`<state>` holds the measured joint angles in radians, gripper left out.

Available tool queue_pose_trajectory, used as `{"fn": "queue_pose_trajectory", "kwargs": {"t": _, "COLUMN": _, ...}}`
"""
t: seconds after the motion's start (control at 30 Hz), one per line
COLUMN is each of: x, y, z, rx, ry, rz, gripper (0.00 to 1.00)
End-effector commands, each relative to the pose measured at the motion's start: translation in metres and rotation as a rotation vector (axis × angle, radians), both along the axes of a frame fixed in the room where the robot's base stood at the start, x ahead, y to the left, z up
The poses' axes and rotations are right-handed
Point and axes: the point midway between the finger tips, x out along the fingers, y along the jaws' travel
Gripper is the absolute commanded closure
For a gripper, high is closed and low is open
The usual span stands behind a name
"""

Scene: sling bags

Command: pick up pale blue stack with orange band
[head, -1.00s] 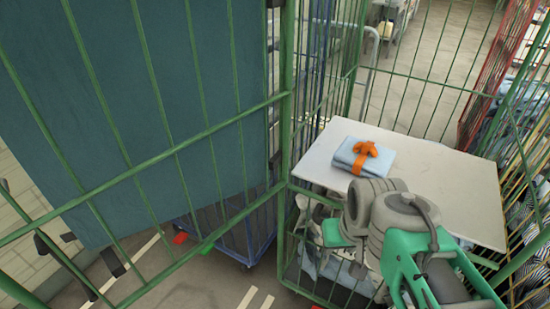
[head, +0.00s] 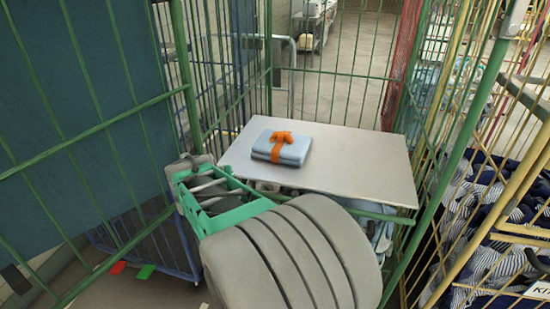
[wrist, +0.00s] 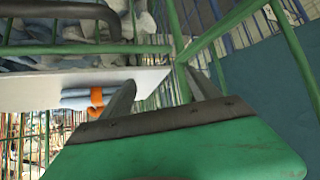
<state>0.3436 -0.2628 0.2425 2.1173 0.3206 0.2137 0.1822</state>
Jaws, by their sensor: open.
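The pale blue stack (head: 290,152) of folded cloth, with an orange band tied on top, lies on a light grey shelf (head: 360,160) inside a green wire cage. It also shows in the wrist view (wrist: 76,101), partly hidden behind a finger. The wrist view looks upside down, with the shelf (wrist: 60,88) seen nearly edge-on. My gripper (wrist: 163,88) is open and empty, its two dark fingers apart. In the head view, its green body shows at the shelf's near left, apart from the stack; its fingertips are hard to make out there.
Green cage bars (head: 95,130) stand at the left, close to my gripper, with a dark teal panel (head: 70,80) behind them. A yellow cage (head: 520,210) with striped dark cloth (head: 490,225) is at the right. The shelf around the stack is bare.

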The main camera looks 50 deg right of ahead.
Motion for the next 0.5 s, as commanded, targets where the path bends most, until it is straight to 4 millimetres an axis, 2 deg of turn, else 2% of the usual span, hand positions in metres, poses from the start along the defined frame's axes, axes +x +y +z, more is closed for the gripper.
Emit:
{"fn": "queue_pose_trajectory", "kwargs": {"t": 0.03, "x": 0.002, "y": -0.050, "z": -0.012, "rx": -0.060, "ry": -0.060, "rz": -0.099, "gripper": 0.24}}
{"fn": "queue_pose_trajectory", "kwargs": {"t": 0.07, "x": 0.001, "y": -0.078, "z": -0.009, "rx": -0.101, "ry": -0.098, "rz": -0.152, "gripper": 0.22}}
{"fn": "queue_pose_trajectory", "kwargs": {"t": 0.1, "x": -0.002, "y": -0.115, "z": -0.006, "rx": -0.161, "ry": -0.148, "rz": -0.219, "gripper": 0.19}}
{"fn": "queue_pose_trajectory", "kwargs": {"t": 0.2, "x": -0.020, "y": -0.189, "z": 0.004, "rx": -0.304, "ry": -0.249, "rz": -0.347, "gripper": 0.11}}
{"fn": "queue_pose_trajectory", "kwargs": {"t": 0.3, "x": -0.032, "y": -0.225, "z": 0.014, "rx": -0.388, "ry": -0.300, "rz": -0.401, "gripper": 0.11}}
{"fn": "queue_pose_trajectory", "kwargs": {"t": 0.5, "x": -0.025, "y": -0.253, "z": 0.015, "rx": -0.407, "ry": -0.311, "rz": -0.411, "gripper": 0.11}}
